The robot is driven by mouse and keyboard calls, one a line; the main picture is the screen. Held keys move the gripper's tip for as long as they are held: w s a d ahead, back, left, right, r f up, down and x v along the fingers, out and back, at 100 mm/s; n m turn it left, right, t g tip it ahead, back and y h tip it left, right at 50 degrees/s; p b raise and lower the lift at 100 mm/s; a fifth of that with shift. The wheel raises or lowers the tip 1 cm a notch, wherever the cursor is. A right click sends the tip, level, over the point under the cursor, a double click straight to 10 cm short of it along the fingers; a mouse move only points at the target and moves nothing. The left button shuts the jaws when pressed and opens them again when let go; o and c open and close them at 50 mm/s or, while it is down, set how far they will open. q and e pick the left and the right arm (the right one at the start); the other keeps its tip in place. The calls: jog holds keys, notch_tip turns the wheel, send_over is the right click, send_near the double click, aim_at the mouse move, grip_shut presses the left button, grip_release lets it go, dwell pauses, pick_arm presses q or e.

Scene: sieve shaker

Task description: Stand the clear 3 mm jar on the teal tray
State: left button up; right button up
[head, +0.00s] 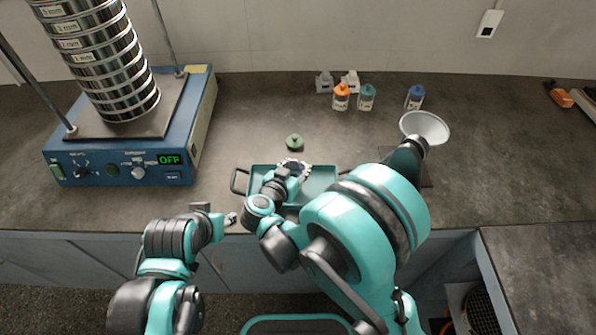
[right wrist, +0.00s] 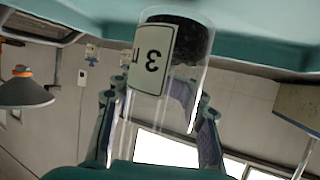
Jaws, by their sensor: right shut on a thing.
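The clear jar (right wrist: 186,85) has a white label reading 3 and part of an m, upside down in the right wrist view, with dark material at its tray-side end. My right gripper (right wrist: 160,118) is shut on it, one finger on each side. In the head view this gripper (head: 293,171) is over the teal tray (head: 320,180), and the arm hides much of the tray. The jar's dark end is close to the teal surface; I cannot tell if they touch. My left gripper (head: 216,213) is open and empty at the counter's front edge, left of the tray.
A green knobbed piece (head: 294,142) lies behind the tray. Bottles with orange (head: 341,96), teal (head: 367,97) and blue (head: 415,97) caps stand at the back.

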jog(key=shift+f, duration=0.75)
pick_arm(q)
jog(key=shift+f, duration=0.4)
pick_arm(e)
jog(key=shift+r, duration=0.15)
jog(key=o, duration=1.3)
jog(key=shift+f, duration=0.2)
jog(key=shift+o, duration=0.2)
